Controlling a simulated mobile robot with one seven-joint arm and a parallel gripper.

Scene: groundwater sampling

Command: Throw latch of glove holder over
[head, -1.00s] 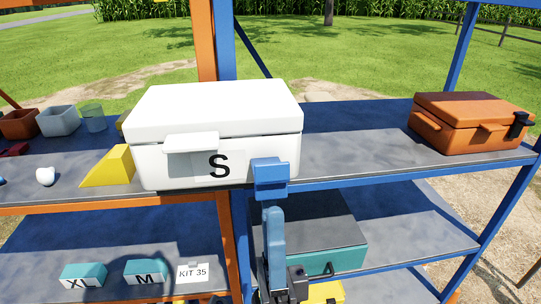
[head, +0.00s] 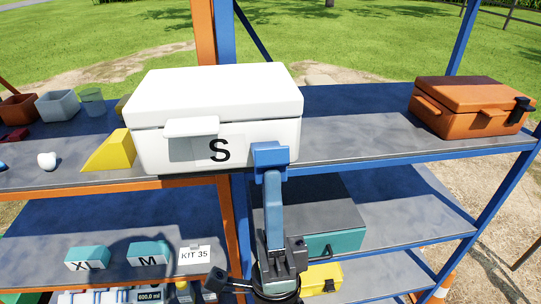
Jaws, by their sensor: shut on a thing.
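The glove holder is a white box (head: 213,95) with a lid, marked S, on the upper shelf, in the middle of the head view. A blue bracket (head: 270,156) sits on the right of its front face. From it the blue latch lever (head: 273,203) extends downward in the picture, below the shelf's front edge. My dark gripper (head: 279,246) is at the lever's lower end, shut on it. The fingers and arm hide that end of the lever.
A yellow wedge (head: 110,158) stands left of the box. An orange case (head: 470,105) sits at the shelf's right end, with bare shelf (head: 355,125) between. A teal case (head: 335,243) and a yellow case (head: 322,279) are below, behind my arm.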

